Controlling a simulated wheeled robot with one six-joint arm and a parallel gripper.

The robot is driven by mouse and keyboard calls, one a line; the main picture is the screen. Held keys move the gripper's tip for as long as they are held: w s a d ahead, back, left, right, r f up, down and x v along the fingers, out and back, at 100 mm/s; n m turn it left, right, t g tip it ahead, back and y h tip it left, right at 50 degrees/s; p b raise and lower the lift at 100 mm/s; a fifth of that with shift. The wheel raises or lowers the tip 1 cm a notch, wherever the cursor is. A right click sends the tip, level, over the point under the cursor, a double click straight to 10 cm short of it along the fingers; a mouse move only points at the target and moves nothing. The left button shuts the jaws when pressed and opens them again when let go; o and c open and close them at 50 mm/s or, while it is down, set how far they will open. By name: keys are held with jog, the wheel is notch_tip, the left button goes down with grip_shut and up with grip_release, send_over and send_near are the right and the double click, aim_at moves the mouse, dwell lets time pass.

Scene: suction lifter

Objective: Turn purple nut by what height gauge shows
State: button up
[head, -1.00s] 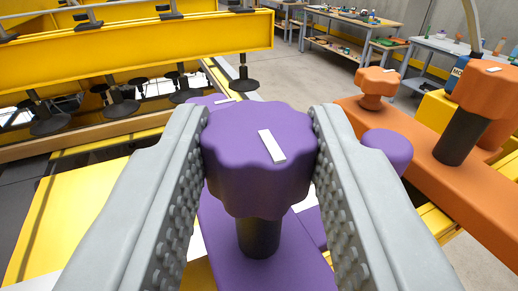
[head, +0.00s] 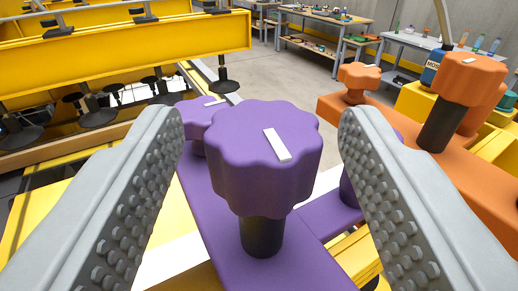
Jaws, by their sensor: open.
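My gripper (head: 262,135) is open, with one studded finger on each side of the nut and a clear gap to both. A second, smaller purple knob (head: 200,112) with a white mark is partly hidden behind the nut. I cannot make out a height gauge.
Orange knobs (head: 467,78) and (head: 359,80) stand on an orange bar (head: 400,150) at the right. A yellow beam with dark suction cups (head: 222,86) is at the back left. Workbenches (head: 325,45) are far behind. Open floor (head: 290,85) lies between.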

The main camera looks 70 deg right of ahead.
jog(key=shift+s+r+n+t, duration=0.1)
jog(key=shift+n+t, duration=0.2)
jog(key=shift+t, duration=0.1)
jog(key=shift+d+t+y, duration=0.1)
jog(key=shift+t+y, duration=0.2)
jog(key=shift+s+n+t+y, duration=0.2)
jog(key=shift+n+t+y, duration=0.5)
jog(key=shift+n+t, duration=0.6)
jog(key=v, duration=1.7)
jog(key=shift+s+f, duration=0.15)
jog(key=shift+f, duration=0.05)
